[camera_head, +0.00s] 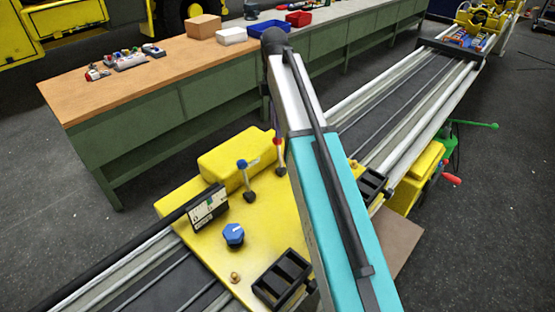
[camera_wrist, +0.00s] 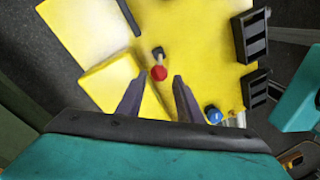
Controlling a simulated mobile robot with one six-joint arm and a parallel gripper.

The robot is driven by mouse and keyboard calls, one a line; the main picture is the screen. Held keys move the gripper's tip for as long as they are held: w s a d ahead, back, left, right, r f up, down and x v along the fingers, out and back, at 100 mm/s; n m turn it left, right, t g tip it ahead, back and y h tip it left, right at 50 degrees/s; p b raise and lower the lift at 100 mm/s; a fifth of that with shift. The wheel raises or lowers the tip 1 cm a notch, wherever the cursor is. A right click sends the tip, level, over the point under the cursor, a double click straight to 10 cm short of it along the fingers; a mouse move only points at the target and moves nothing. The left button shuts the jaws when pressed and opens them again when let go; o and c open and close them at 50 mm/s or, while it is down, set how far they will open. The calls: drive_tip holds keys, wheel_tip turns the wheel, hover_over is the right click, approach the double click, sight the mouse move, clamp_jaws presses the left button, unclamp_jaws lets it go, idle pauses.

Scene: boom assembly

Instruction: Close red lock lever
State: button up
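A blue-topped lever (camera_head: 249,168) stands close to the red one; a blue knob (camera_wrist: 214,115) shows in the wrist view. A blue dial (camera_head: 233,235), a scale plate (camera_head: 207,208) and black brackets (camera_head: 282,279) sit on the carriage. A workbench (camera_head: 150,80) runs behind.

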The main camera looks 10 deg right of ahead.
drive_tip(key=b, duration=0.1)
hover_over(279, 153)
drive_tip(key=w, duration=0.1)
wheel_tip(279, 153, down, 4)
drive_tip(key=shift+w+a+f, duration=0.1)
drive_tip(key=shift+s+f+p, duration=0.15)
drive_tip(key=shift+f+p, duration=0.25)
drive_tip(key=shift+f, duration=0.9)
drive_tip(key=shift+s+f+p, duration=0.2)
drive_tip(key=shift+f+p, duration=0.15)
drive_tip(key=shift+f, duration=0.9)
drive_tip(key=shift+s+f+p, duration=0.15)
drive_tip(key=shift+f+p, duration=0.25)
drive_tip(key=shift+f, duration=0.9)
drive_tip(key=shift+c, duration=0.2)
